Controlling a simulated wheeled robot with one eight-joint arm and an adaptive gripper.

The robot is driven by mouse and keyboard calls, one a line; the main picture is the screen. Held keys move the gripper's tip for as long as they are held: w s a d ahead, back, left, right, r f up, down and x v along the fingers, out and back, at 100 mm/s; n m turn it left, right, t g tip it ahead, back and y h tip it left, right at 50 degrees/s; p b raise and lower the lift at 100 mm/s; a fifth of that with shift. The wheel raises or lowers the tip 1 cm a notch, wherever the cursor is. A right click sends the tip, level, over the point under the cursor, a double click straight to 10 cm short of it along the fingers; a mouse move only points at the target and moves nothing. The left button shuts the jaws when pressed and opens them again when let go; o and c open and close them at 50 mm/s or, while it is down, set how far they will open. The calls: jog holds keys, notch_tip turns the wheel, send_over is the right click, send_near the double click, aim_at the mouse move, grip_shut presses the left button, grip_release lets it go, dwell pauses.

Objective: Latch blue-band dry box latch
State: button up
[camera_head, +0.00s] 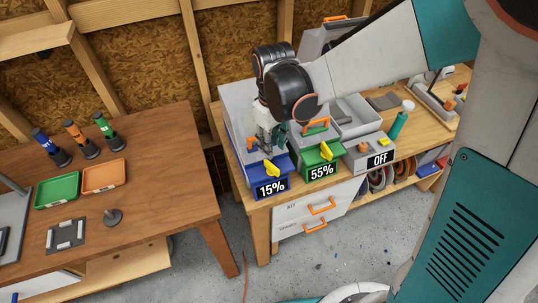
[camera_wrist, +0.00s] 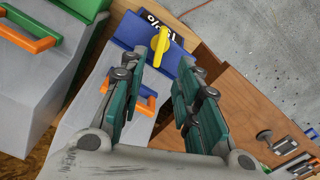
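The blue-band dry box (camera_head: 272,184) is the leftmost of the row on the bench, with a "15%" display on its front. Its yellow latch (camera_head: 272,167) sits on the blue band. The latch also shows in the wrist view (camera_wrist: 160,42), just beyond my fingertips on the blue band (camera_wrist: 133,30). My gripper (camera_head: 268,148) is above the front of this box, pointing down. In the wrist view my gripper (camera_wrist: 160,62) is open and empty, its two fingers apart on either side of the latch's line. Contact cannot be told. An orange handle (camera_wrist: 147,104) shows between the fingers.
A green-band box (camera_head: 322,162) reading "55%" with its own yellow latch stands close to the right. A grey box reading "OFF" (camera_head: 380,158) is beyond it. Drawers (camera_head: 310,212) sit below the bench. A brown table (camera_head: 165,190) with trays stands left, across a floor gap.

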aim_at(272, 164)
notch_tip(272, 164, down, 9)
jog(key=b, duration=0.5)
jog(key=shift+f+b, duration=0.2)
jog(key=shift+b, duration=0.1)
grip_shut()
